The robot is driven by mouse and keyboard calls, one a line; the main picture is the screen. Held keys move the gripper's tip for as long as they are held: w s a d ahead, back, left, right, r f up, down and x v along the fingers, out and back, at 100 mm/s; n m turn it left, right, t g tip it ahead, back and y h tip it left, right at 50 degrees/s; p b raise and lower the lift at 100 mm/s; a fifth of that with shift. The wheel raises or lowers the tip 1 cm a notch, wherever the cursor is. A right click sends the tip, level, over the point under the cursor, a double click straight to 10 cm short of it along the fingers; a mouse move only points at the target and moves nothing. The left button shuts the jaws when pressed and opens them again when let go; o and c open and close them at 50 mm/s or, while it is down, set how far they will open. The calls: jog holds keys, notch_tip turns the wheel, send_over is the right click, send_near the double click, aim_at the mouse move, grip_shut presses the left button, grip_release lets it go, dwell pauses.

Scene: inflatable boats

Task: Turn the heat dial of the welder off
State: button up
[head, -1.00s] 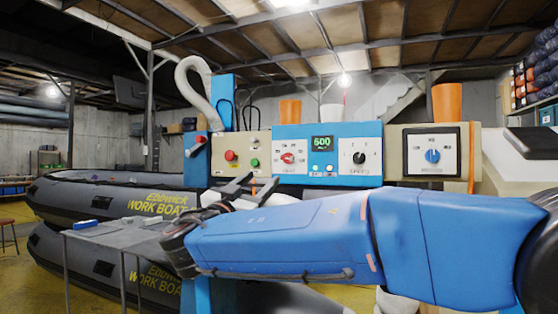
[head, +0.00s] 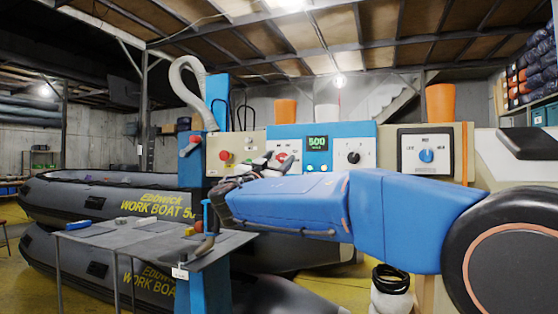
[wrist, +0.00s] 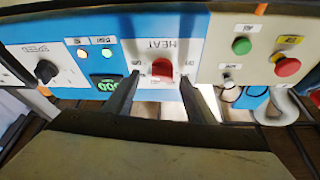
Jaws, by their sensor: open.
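The welder (head: 345,131) has a row of control panels. Its heat dial is a red knob on a white plate; it shows in the head view (head: 282,157), partly behind my gripper, and in the wrist view (wrist: 162,68), upside down under the label HEAT. My gripper (head: 276,162) is open in front of the dial. In the wrist view the two fingers (wrist: 160,82) stand on either side of the knob, with gaps; I cannot tell whether they touch the panel. The dial's exact setting is not readable.
A green display (head: 317,143) and a black speed knob (head: 353,157) are right of the dial. A red button (head: 225,156) is to the left. A blue knob (head: 427,156) is further right. A grey table (head: 150,238) stands before grey boats (head: 110,200).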

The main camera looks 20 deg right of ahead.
jog(key=shift+w+d+r, duration=0.15)
jog(key=shift+w+d, duration=0.1)
jog(key=shift+w, duration=0.05)
jog(key=c, duration=1)
jog(key=shift+c, duration=0.2)
